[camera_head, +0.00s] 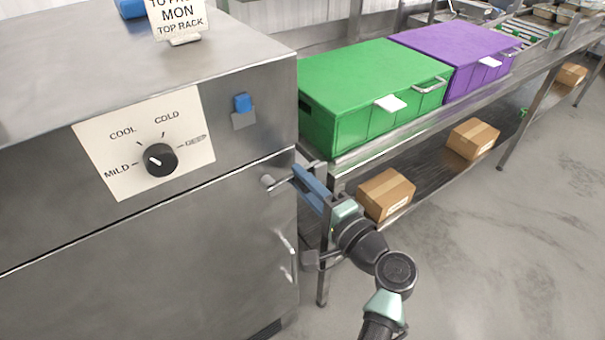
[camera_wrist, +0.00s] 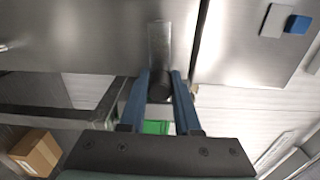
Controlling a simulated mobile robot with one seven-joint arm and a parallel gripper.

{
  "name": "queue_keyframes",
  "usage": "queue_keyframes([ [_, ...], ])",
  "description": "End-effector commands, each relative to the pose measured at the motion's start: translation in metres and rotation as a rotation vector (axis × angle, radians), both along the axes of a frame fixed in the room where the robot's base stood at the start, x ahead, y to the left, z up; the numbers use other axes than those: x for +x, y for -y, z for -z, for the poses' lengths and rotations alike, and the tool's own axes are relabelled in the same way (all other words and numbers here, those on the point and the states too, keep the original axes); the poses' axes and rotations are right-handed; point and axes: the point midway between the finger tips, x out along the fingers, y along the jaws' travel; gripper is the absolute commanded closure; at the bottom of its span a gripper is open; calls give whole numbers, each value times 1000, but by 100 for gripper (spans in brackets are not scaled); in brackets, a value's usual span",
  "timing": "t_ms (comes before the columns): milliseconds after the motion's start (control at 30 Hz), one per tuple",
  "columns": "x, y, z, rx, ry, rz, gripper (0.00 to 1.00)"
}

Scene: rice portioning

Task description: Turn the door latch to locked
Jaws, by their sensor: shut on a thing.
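The steel door latch (camera_head: 268,182) is a short silver lever at the upper right corner of the cabinet door (camera_head: 190,270), just below the seam with the upper panel. In the wrist view the lever (camera_wrist: 160,40) lies roughly parallel to that seam, with its dark rounded end between my fingers. My gripper (camera_head: 296,176) has blue fingers and reaches in from the right, shut on the latch. The fingers also show in the wrist view (camera_wrist: 160,78), one on each side of the latch end. The door looks closed. The fingers partly hide the latch end.
The upper panel holds a black dial (camera_head: 161,159) and a blue button (camera_head: 242,102). A vertical door handle (camera_head: 287,252) is below the latch. Green (camera_head: 370,90) and purple (camera_head: 455,50) bins stand on a steel table to the right, cardboard boxes (camera_head: 385,194) below. Floor at right is clear.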

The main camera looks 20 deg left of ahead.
Motion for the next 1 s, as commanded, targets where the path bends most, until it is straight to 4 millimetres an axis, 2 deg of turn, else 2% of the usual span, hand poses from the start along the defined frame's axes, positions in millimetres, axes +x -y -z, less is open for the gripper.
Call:
queue_keyframes([
  [33,0,-3,-5,23,-15,-9,100],
  [300,1,-3,-1,84,-89,-6,100],
  [833,1,-2,2,99,-111,-4,100],
  [867,1,-2,2,99,-111,-4,65],
  [1000,1,-1,3,97,-111,-2,40],
])
